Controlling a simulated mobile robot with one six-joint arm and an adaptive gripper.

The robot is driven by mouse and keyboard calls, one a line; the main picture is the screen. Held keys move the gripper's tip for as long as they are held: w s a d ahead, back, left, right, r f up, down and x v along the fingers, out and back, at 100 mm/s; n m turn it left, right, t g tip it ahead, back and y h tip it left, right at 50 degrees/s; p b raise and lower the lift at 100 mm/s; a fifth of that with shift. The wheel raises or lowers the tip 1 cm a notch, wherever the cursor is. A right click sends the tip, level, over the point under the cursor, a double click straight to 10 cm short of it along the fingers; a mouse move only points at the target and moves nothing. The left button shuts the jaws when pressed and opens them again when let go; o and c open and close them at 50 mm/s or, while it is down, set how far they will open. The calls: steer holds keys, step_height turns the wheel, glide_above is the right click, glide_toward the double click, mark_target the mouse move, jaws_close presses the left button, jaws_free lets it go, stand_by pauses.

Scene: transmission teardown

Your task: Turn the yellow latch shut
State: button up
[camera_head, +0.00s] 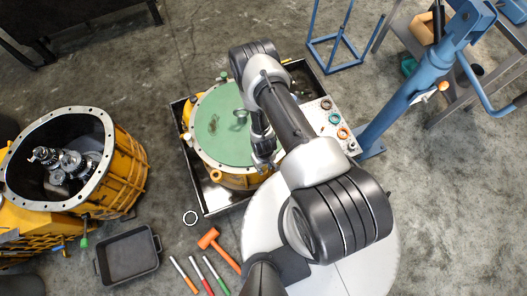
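I cannot clearly make out the yellow latch. A round yellow housing (235,181) with a green top face (222,125) sits in a dark square tray (194,172) at the picture's centre. Small yellow-orange parts show around the housing's rim, too small to tell apart. My gripper (263,163) is at the lower right edge of the green face, partly hidden by my arm. Its fingers are too small to show whether they are open or shut, or whether they touch anything.
An open yellow housing (122,172) with gears (62,165) stands at left. A black pan (129,256), an orange hammer (217,247) and several coloured-handled tools lie on the floor in front. A blue hoist (410,90) stands at right.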

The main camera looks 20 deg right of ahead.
steer(key=o, duration=0.5)
step_height(320, 180, up, 12)
steer(key=shift+r, duration=0.1)
stand_by(0.5)
stand_by(0.4)
